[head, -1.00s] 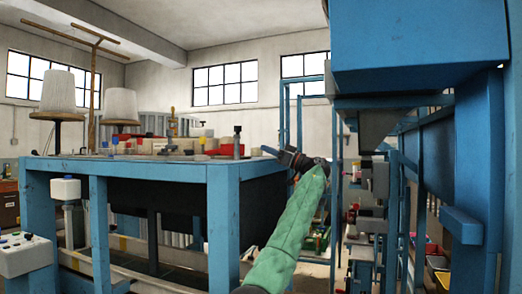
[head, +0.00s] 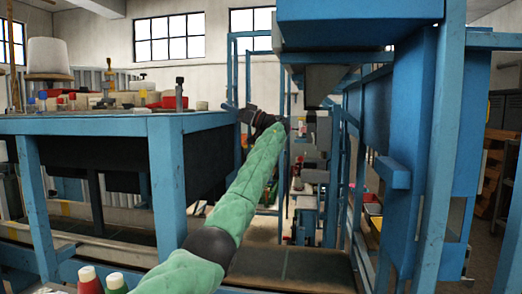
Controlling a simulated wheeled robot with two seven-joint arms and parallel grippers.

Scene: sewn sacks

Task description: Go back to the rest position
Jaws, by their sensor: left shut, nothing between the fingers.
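My left arm wears a green quilted sleeve and reaches up from the bottom of the head view. My left gripper (head: 236,108) is dark, small and at the far end of the arm, beside the right corner of the blue table (head: 165,190). It is shut with nothing seen in it. I cannot tell whether it touches the table edge. My right gripper is not in view.
A blue machine frame (head: 405,150) stands close on the right. Jars and boxes, with a white cone spool (head: 48,56), stand on the table. Two bottles (head: 90,282) are at the bottom left. Bins (head: 373,210) and shelves (head: 495,170) lie farther right.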

